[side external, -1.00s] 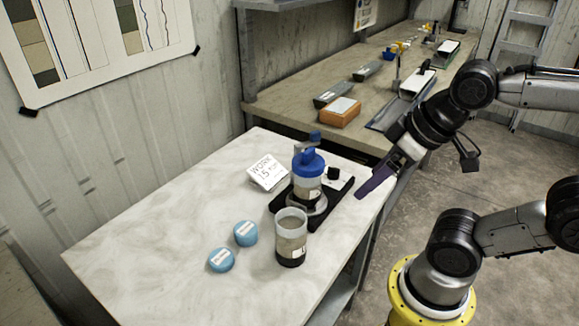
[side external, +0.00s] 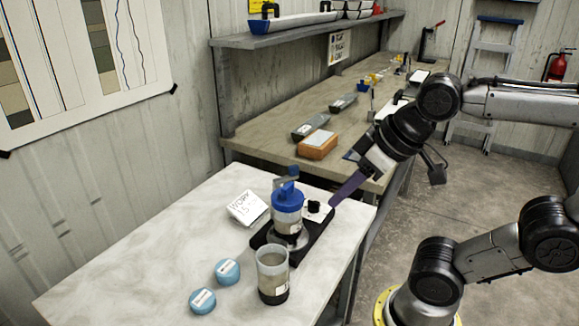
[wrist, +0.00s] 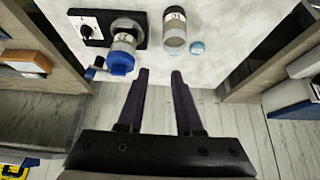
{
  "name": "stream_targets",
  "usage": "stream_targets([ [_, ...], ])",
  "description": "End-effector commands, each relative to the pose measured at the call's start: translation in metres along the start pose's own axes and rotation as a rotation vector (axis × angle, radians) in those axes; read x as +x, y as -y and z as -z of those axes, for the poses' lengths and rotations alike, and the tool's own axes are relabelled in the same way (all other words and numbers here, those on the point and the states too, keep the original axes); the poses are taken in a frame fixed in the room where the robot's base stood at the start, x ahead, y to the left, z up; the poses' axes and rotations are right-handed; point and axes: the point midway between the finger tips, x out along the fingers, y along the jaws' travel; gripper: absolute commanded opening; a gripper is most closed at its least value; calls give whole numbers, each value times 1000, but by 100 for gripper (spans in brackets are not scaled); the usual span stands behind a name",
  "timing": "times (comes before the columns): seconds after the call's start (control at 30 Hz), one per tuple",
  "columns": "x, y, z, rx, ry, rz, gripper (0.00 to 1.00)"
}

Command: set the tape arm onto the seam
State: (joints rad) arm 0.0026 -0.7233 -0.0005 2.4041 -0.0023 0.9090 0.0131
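A core liner (side external: 288,224) stands upright on a black base (side external: 318,238) with a dark knob. A blue cap-like piece (side external: 287,196) sits on its top, with a short grey arm and blue end (side external: 288,173) above it. I cannot tell for certain whether this is the tape arm; the seam is not distinguishable. In the wrist view the blue piece (wrist: 122,62) lies ahead and left of my fingers. My gripper (wrist: 160,74) is open and empty, its two dark purple fingers apart. In the side view my gripper (side external: 334,201) points down-left, right of the rig.
An open-topped liner (side external: 272,275) stands in front of the base, with two blue caps (side external: 227,271) to its left. The white table (side external: 130,270) is clear at left. A back bench (side external: 260,140) holds boxes and trays.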

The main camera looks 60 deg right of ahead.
Motion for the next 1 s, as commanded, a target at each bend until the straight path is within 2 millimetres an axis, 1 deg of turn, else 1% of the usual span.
stream_targets([
  [0.03, -4, -2, 19, 12, -9, -7, 24],
  [0.07, -6, -4, 31, 22, -12, -13, 18],
  [0.1, -7, -8, 47, 37, -16, -22, 11],
  [0.17, -7, -15, 70, 61, -16, -36, 0],
  [0.2, -6, -20, 84, 78, -14, -46, 0],
  [0.3, 0, -35, 118, 120, -7, -70, 0],
  [0.37, 6, -46, 136, 145, -1, -84, 0],
  [0.4, 11, -53, 148, 163, 4, -94, 0],
  [0.5, 25, -75, 174, 205, 20, -118, 0],
  [0.6, 43, -100, 196, 250, 40, -142, 0],
  [0.67, 56, -116, 206, 277, 55, -156, 0],
  [0.73, 71, -136, 215, 308, 73, -172, 0],
  [0.83, 94, -164, 222, 351, 103, -191, 0],
  [0.9, 110, -182, 223, 379, 126, -202, 0],
  [1.0, 128, -202, 218, 412, 158, -212, 0],
])
